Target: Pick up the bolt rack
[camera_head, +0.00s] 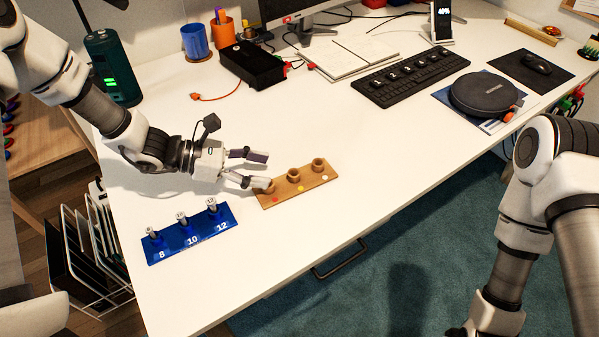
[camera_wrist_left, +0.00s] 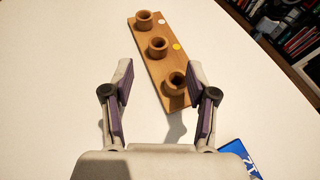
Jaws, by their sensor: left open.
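The blue bolt rack (camera_head: 190,240) lies near the desk's left front part, with three upright bolts and the labels 8, 10 and 12. In the left wrist view only a corner of it (camera_wrist_left: 238,160) shows at the bottom right. A wooden block (camera_head: 315,181) with three round cups and coloured dots lies to its right; it also shows in the left wrist view (camera_wrist_left: 151,62). My left gripper (camera_head: 263,171) is open and empty, its fingers reaching over the near end of the wooden block (camera_wrist_left: 175,101). My right arm is at the right; its fingers are out of view.
A black box (camera_head: 252,66) with an orange-tipped cable, a keyboard (camera_head: 411,75), a notebook (camera_head: 343,57) and a round dark case (camera_head: 484,94) are farther back. A wire rack (camera_head: 92,250) stands left of the desk. The front middle desk is clear.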

